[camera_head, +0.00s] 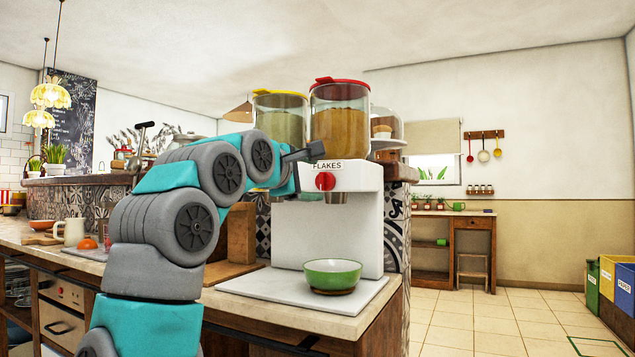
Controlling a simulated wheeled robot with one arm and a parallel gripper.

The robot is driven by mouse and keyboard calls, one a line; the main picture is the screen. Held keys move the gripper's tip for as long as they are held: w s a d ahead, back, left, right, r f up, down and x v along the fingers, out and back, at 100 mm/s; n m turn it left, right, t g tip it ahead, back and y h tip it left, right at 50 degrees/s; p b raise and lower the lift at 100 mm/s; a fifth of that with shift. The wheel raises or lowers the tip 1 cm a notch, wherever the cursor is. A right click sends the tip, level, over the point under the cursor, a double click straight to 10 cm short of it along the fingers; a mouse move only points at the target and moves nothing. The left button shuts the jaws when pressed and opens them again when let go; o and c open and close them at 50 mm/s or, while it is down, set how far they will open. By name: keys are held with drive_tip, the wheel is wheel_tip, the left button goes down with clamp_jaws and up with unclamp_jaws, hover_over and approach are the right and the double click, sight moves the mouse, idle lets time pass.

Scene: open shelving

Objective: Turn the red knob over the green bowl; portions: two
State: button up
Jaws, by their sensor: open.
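The red knob (325,181) is on the front of a white dispenser (357,230), under a label reading FLAKES. A clear jar with a red lid (340,128) holding brown flakes sits on top. The green bowl (332,278) stands upright below the knob and spout, on a white board (235,284). Its inside shows only at a shallow angle, and I see no flakes in it. My gripper (311,151) is open, up and left of the knob in the picture, overlapping the jar's lower left edge. Its fingertips are small here, and I cannot tell any contact.
A second jar with a yellow lid (281,118) stands left of the first, partly behind my arm. A wooden board (222,272) lies left of the dispenser. A white jug (73,232) and an orange fruit (89,243) are on the left counter. The floor at right is open.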

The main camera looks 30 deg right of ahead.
drive_tip(key=v, duration=0.4)
drive_tip(key=shift+s+a, duration=0.1)
idle(0.7)
